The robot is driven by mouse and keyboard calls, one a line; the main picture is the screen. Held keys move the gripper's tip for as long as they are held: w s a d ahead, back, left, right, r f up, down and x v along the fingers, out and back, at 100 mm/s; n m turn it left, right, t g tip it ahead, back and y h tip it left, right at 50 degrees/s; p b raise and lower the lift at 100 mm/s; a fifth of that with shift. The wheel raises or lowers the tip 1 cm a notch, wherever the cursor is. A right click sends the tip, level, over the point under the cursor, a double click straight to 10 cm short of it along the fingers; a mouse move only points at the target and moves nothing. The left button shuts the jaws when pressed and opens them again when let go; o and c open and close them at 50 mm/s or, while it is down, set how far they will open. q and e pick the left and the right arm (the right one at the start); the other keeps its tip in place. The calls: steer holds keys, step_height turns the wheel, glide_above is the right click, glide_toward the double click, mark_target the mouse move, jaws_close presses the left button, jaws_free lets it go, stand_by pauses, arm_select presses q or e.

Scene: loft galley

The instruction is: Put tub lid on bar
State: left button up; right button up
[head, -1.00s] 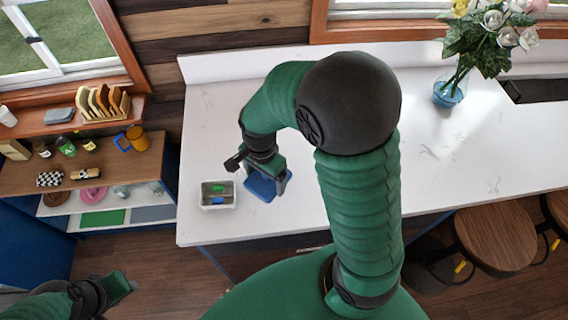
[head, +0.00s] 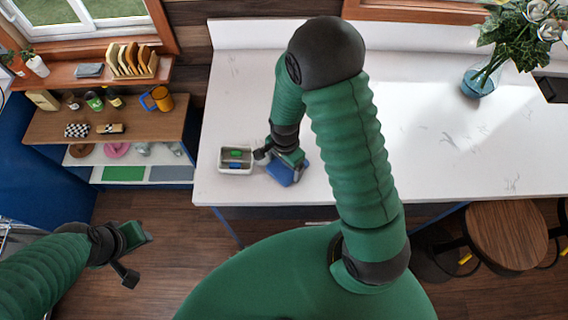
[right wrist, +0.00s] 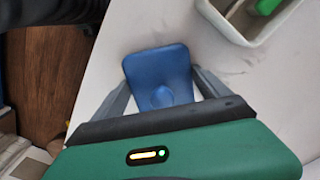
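The blue tub lid (head: 287,174) is at my right gripper (head: 281,160), over the white bar (head: 400,130) near its front edge. In the right wrist view the lid (right wrist: 158,68) lies between the two fingers of the right gripper (right wrist: 162,82), which appear to touch its opposite sides. A small round knob shows on the lid. Whether the lid rests on the bar or hangs just above it, I cannot tell. My left gripper (head: 138,256) is open and empty, off to the left.
The bar is clear right of my arm, up to a blue vase of flowers (head: 478,84). A shelf unit (head: 60,125) with jars and an orange mug (head: 162,99) stands left of the bar. A wooden stool (head: 505,235) is at the front right.

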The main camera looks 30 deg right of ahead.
steer(key=shift+o, duration=1.2)
steer(key=shift+d, duration=0.15)
steer(key=shift+d+f, duration=0.1)
steer(key=shift+d, duration=0.5)
arm_select(q)
steer(key=shift+d+r, duration=0.1)
steer(key=shift+d, duration=0.55)
steer(key=shift+a, duration=0.1)
arm_select(e)
steer(key=shift+a, duration=0.25)
